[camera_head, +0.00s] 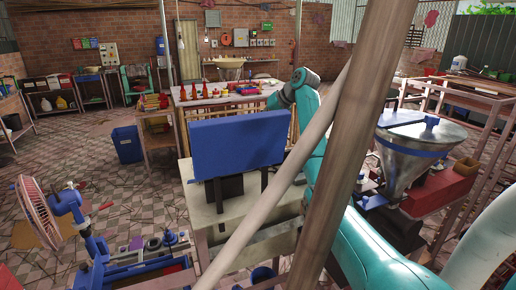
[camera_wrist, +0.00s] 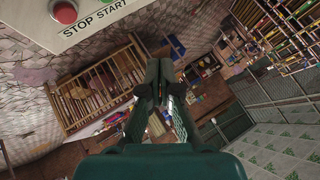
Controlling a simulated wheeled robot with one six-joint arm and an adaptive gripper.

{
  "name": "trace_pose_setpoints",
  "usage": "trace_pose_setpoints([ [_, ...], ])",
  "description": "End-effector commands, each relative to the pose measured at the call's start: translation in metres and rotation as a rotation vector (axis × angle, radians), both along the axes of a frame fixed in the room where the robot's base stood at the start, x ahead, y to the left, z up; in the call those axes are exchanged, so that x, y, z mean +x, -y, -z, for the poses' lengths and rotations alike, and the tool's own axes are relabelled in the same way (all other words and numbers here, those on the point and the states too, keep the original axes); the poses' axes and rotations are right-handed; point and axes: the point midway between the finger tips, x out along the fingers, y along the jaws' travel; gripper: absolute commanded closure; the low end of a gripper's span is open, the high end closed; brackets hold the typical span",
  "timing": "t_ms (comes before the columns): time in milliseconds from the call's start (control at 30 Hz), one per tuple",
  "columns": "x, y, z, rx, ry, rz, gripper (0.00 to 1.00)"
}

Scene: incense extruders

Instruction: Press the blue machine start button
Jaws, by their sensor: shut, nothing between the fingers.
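A pale control panel (camera_wrist: 100,25) fills the upper left of the wrist view, lettered STOP and START. A round red button (camera_wrist: 64,12) sits above STOP. In the head view my teal arm reaches up behind a pole, and the fingertips are hidden. A blue box-like machine part (camera_head: 238,142) stands on a pale table left of the arm.
A thick pole (camera_head: 345,150) and a thinner slanted one cross the head view in front of my arm. A steel hopper (camera_head: 415,150) stands to the right. A pink fan (camera_head: 38,212) and a blue-framed machine (camera_head: 130,272) are at lower left. Tiled floor lies open at left.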

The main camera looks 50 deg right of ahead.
Motion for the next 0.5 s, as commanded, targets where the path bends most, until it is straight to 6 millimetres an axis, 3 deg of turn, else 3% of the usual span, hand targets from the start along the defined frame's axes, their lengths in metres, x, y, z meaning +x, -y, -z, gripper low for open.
trace_pose_setpoints([
  [267,0.000,0.000,0.005,0.001,-0.001,0.000,1.00],
  [500,0.000,0.000,0.030,0.002,-0.002,0.000,1.00],
])
